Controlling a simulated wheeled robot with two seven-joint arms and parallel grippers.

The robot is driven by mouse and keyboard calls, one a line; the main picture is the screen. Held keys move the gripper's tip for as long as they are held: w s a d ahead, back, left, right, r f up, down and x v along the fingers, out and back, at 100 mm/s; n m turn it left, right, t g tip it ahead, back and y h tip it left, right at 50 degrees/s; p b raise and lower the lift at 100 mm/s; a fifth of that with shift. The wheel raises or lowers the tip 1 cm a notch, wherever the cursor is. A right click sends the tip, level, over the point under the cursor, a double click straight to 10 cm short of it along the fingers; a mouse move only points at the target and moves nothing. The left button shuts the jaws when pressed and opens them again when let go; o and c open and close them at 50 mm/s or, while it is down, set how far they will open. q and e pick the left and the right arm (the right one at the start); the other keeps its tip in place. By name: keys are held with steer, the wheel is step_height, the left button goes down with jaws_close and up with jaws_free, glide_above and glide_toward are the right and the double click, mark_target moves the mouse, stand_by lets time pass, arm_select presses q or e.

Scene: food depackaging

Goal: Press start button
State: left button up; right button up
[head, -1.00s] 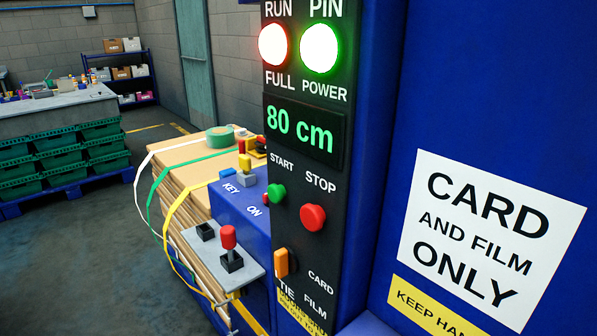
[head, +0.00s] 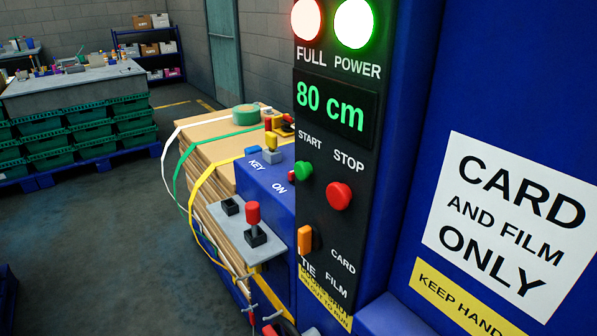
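The green start button (head: 303,171) sticks out from the black control panel (head: 318,215), under the label START. The red stop button (head: 338,196) is to its right and slightly lower. An orange selector switch (head: 305,240) sits below, beside the labels CARD, TIE and FILM. The green display (head: 330,107) reads 80 cm. The red lamp (head: 308,18) and green lamp (head: 354,22) above it are lit. Neither of my grippers can be made out in the head view.
A red-knobbed lever (head: 253,215) stands on a grey plate left of the panel. Flattened cardboard with straps (head: 207,178) is behind it. A sign (head: 508,222) is on the blue machine at right. Open floor (head: 110,230) lies to the left.

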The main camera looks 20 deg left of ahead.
arm_select(q)
jaws_close()
stand_by(1.4)
